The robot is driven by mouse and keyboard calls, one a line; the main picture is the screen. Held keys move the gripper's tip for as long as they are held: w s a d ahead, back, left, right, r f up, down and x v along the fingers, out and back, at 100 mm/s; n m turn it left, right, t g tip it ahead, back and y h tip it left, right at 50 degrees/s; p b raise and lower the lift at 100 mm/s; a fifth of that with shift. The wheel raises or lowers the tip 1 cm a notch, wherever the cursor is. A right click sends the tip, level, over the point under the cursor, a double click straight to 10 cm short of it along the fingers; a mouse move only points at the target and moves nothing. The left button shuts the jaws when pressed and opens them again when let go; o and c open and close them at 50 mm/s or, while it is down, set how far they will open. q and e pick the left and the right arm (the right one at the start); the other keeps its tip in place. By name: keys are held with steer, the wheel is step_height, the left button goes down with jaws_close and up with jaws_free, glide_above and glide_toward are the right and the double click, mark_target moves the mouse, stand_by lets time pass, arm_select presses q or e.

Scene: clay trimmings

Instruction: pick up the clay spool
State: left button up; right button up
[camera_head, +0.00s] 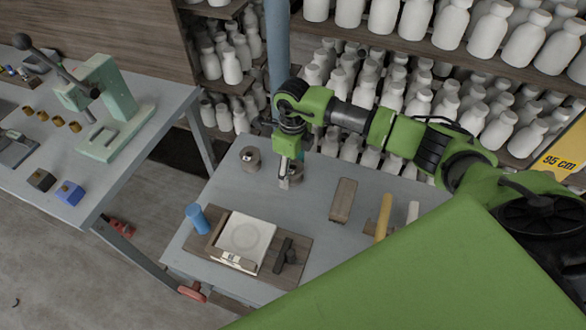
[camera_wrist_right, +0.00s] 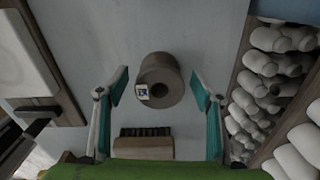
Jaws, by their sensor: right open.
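The clay spool (camera_wrist_right: 165,72) is a short brown-grey cylinder with a dark hole in its top and a small pale tag beside the hole. In the wrist view it lies between the fingers of my right gripper (camera_wrist_right: 160,90), which is open with a gap on both sides. My left gripper is not in view.
A brown brush (camera_head: 343,200) lies right of the spool and shows in the wrist view (camera_wrist_right: 143,146). A white slab (camera_head: 246,236) on a board and a blue cylinder (camera_head: 197,219) stand nearer. Shelves of pale bottles (camera_head: 420,100) rise behind the table.

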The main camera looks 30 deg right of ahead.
steer(key=shift+f, duration=0.1)
steer(key=shift+c, duration=0.9)
steer(key=c, duration=1.2)
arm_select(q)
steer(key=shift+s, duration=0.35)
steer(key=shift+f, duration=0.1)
